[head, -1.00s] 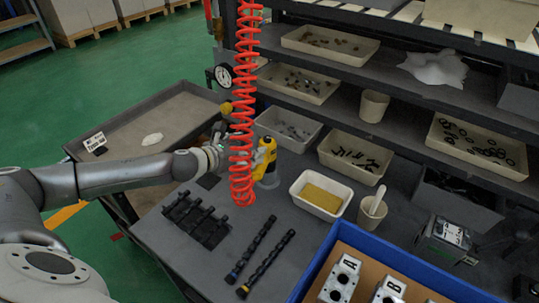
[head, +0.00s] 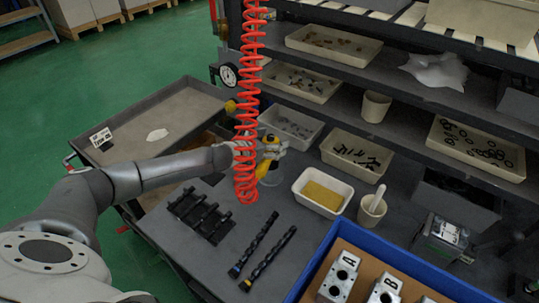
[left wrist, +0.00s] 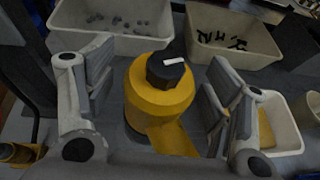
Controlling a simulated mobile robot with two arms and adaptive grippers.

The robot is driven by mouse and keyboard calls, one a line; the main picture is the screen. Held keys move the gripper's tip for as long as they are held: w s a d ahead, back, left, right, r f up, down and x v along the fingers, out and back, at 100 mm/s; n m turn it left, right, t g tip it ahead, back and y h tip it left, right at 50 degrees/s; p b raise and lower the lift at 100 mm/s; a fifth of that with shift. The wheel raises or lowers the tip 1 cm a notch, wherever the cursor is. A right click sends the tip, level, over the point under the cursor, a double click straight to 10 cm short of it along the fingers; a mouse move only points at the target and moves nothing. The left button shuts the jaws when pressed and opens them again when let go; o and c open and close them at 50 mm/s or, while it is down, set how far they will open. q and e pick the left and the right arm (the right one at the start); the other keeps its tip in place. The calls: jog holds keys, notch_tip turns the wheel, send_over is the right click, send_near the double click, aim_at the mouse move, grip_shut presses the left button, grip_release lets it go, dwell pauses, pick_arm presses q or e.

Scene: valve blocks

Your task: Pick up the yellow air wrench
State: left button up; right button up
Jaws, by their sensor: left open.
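The yellow air wrench (left wrist: 160,100) stands on the workbench, its yellow body topped by a dark cap with a white mark. In the left wrist view it sits between the two fingers of my left gripper (left wrist: 158,98), with gaps on both sides. My left gripper is open around it. In the head view the wrench (head: 263,168) is partly hidden behind the red coiled hose and my left gripper (head: 272,150). My right gripper does not show.
A red coiled hose (head: 246,110) hangs in front of the wrench. A white tray with a yellow sponge (head: 322,197), a cup (head: 371,212) and a blue-rimmed crate (head: 312,268) stand to the right. Black rods (head: 265,255) lie in front.

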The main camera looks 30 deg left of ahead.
pick_arm(q)
jog(key=c, duration=1.3)
jog(key=shift+w+r, duration=0.1)
jog(key=shift+r, duration=0.15)
jog(key=shift+c, duration=0.7)
